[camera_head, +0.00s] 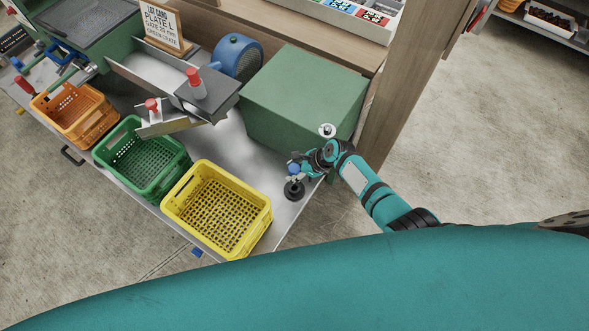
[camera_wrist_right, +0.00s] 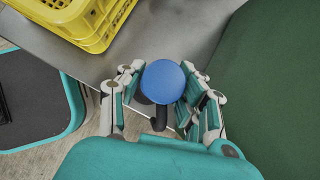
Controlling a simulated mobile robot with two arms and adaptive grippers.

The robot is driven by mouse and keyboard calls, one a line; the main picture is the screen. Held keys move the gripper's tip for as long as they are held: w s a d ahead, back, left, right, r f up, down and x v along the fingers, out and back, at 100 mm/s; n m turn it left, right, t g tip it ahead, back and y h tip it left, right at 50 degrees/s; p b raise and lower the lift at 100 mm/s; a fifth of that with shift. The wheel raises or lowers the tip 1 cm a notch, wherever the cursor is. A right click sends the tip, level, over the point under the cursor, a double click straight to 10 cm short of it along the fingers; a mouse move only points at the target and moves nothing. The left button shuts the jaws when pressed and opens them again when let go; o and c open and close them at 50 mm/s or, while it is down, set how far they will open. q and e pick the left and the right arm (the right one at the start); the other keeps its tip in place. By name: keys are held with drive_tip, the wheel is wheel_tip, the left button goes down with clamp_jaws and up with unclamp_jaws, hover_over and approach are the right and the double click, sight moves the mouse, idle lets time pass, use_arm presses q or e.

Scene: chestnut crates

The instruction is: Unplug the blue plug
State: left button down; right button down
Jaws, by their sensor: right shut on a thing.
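The blue plug (camera_head: 294,169) has a round blue head and is at the near right corner of the grey bench, in front of the green box. A black round base (camera_head: 294,190) stands on the bench just below it in the head view. My right gripper (camera_head: 300,170) is shut on the blue plug. In the right wrist view the plug's blue head (camera_wrist_right: 164,82) sits between the fingers of my right gripper (camera_wrist_right: 163,95), with a dark part below it. I cannot tell whether the plug is still seated in the base. My left gripper is not in view.
A yellow crate (camera_head: 180,208) stands left of the gripper, with a green crate (camera_head: 135,178) and an orange crate (camera_head: 62,121) beyond it. The large green box (camera_head: 305,95) rises close behind the gripper. A grey chute (camera_head: 150,72) stands further left.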

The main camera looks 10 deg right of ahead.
drive_tip(key=shift+f+b, duration=0.3)
drive_tip(key=shift+f, duration=0.35)
wheel_tip(320, 180, down, 3)
drive_tip(key=shift+r+b, duration=0.2)
drive_tip(key=shift+b, duration=0.85)
drive_tip(key=shift+f+b, duration=0.5)
drive_tip(key=shift+f, duration=0.2)
drive_tip(key=shift+f, duration=0.3)
